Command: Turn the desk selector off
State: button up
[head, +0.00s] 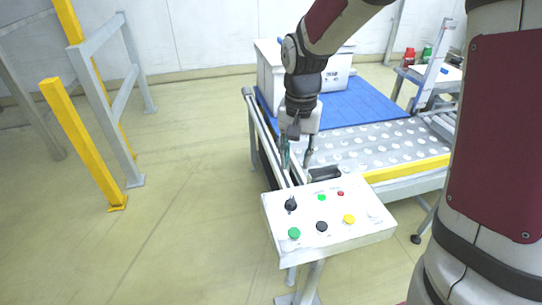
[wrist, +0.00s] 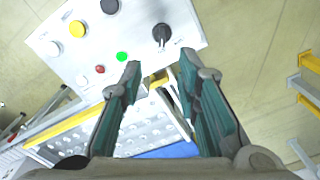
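The desk is a white slanted control panel (head: 335,238) on a stand. Its black selector knob (head: 291,203) sits at the panel's upper left in the head view. In the wrist view the selector (wrist: 161,35) is at the panel's right, with a pale pointer mark on it. My gripper (head: 296,160) is above and behind the panel's far edge. In the wrist view my gripper (wrist: 150,72) has its two teal-padded fingers apart with nothing between them. The selector lies beyond the fingertips, apart from them.
The panel also bears a green button (head: 294,233), a black button (head: 322,227), a yellow button (head: 349,219) and small green and red lamps. Behind it is a roller-ball table (head: 380,140) with a blue mat and white box (head: 270,70). Yellow posts (head: 82,143) stand left; floor between is clear.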

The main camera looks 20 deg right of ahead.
aim_at(292, 198)
jog(key=f, duration=1.4)
jog(key=shift+w+f+p, duration=0.25)
jog(key=shift+w+p, duration=0.05)
jog(key=shift+w, duration=0.1)
grip_shut()
